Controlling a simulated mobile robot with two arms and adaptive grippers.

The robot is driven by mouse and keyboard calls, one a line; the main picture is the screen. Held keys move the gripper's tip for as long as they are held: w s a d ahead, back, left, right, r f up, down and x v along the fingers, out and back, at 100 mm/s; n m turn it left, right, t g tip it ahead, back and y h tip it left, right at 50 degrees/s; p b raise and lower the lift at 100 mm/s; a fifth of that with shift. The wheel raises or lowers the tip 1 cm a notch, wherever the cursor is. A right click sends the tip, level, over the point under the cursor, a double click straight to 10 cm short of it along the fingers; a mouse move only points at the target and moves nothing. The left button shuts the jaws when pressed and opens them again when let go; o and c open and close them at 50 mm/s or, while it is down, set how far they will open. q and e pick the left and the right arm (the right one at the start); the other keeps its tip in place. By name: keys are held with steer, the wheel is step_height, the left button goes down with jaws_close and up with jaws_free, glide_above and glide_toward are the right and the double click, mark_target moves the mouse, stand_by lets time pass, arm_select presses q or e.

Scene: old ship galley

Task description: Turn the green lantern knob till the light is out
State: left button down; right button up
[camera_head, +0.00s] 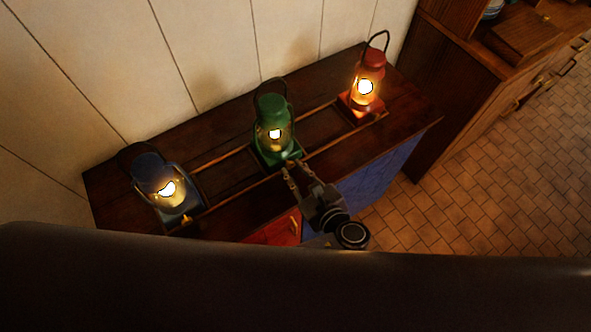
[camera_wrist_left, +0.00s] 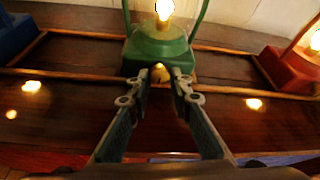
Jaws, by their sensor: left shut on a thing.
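The green lantern (camera_head: 273,125) stands upright and lit in the middle of the wooden counter. Its green base (camera_wrist_left: 128,55) and glowing bulb show in the left wrist view. Its small brass knob (camera_wrist_left: 159,70) sticks out at the front of the base. My left gripper (camera_head: 291,166) reaches the front of this base, and its fingertips (camera_wrist_left: 160,76) are shut on the knob, one on each side. The knob is mostly hidden by the fingers in the head view. My right gripper is not in view.
A lit blue lantern (camera_head: 152,173) stands on the left and a lit red lantern (camera_head: 370,67) on the right. A low wooden rail (camera_head: 221,157) runs along the counter (camera_head: 110,203). A wooden cabinet (camera_head: 455,80) stands at the right, beside open tiled floor (camera_head: 490,180).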

arm_select(q)
steer(key=shift+a+n+h, duration=0.15)
steer(key=shift+n+h, duration=0.15)
steer(key=shift+n, duration=0.3)
steer(key=shift+f+n+t, duration=0.15)
steer(key=shift+n+t, duration=0.35)
steer(key=shift+a+n+t+h+b, duration=0.1)
steer(key=shift+n+t+h+b, duration=0.5)
steer(key=shift+n, duration=0.4)
steer(key=shift+s, duration=0.1)
steer(key=c, duration=1.7)
jaws_free()
steer(key=shift+c, duration=0.2)
